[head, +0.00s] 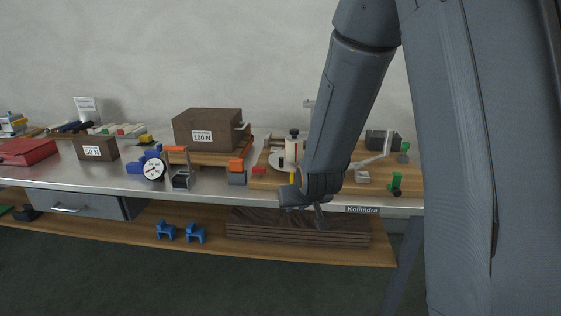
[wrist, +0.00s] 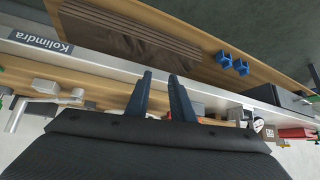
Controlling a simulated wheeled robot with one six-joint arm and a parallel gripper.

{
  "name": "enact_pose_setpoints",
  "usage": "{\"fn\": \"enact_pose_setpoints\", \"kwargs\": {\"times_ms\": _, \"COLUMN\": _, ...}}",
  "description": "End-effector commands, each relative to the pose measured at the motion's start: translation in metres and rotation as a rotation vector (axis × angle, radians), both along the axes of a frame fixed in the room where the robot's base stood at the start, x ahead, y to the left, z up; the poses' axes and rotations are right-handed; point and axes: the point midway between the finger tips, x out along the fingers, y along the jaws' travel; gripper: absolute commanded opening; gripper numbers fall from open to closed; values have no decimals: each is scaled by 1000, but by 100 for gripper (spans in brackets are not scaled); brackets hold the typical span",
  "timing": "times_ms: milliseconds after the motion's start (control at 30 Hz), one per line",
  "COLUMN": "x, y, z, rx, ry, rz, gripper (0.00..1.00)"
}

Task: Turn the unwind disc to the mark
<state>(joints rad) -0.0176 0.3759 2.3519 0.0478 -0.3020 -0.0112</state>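The unwind disc (head: 276,161) is a pale round plate on the wooden labeller board (head: 262,184), partly hidden behind my arm in the head view. A white roll with a dark knob (head: 294,134) stands at the disc. A small yellow strip (head: 292,178) is at its front edge, and a red block (head: 259,170) sits to the left; I cannot tell which is the mark. My gripper (head: 314,208) is in front of the bench edge, apart from the disc. In the wrist view my gripper (wrist: 163,82) has its fingers apart with nothing between them. The disc cannot be made out there.
A brown 100 N box (head: 208,130), a round dial gauge (head: 154,169) and an orange-topped clamp (head: 178,165) stand left of the board. A pale bent arm (head: 376,152) and green knob (head: 396,181) are right. Dark planks (head: 270,229) lie on the lower shelf.

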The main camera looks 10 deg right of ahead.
Motion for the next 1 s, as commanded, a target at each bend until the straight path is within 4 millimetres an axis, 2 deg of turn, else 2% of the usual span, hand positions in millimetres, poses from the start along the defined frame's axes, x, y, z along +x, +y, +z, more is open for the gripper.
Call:
{"fn": "enact_pose_setpoints", "kwargs": {"times_ms": 33, "x": 26, "y": 0, "z": -4, "rx": -2, "ry": -80, "rz": -3, "gripper": 21}}
{"fn": "enact_pose_setpoints", "kwargs": {"times_ms": 100, "x": 60, "y": 0, "z": -1, "rx": -5, "ry": -207, "rz": -8, "gripper": 21}}
{"fn": "enact_pose_setpoints", "kwargs": {"times_ms": 200, "x": 100, "y": 0, "z": 5, "rx": -13, "ry": -387, "rz": -16, "gripper": 21}}
{"fn": "enact_pose_setpoints", "kwargs": {"times_ms": 300, "x": 128, "y": -1, "z": 13, "rx": -21, "ry": -551, "rz": -24, "gripper": 21}}
{"fn": "enact_pose_setpoints", "kwargs": {"times_ms": 433, "x": 146, "y": -2, "z": 23, "rx": -31, "ry": -708, "rz": -31, "gripper": 21}}
{"fn": "enact_pose_setpoints", "kwargs": {"times_ms": 600, "x": 155, "y": -2, "z": 31, "rx": -38, "ry": -825, "rz": -36, "gripper": 21}}
{"fn": "enact_pose_setpoints", "kwargs": {"times_ms": 767, "x": 164, "y": -3, "z": 34, "rx": -41, "ry": -857, "rz": -38, "gripper": 21}}
{"fn": "enact_pose_setpoints", "kwargs": {"times_ms": 1000, "x": 199, "y": -5, "z": 35, "rx": -41, "ry": -857, "rz": -38, "gripper": 21}}
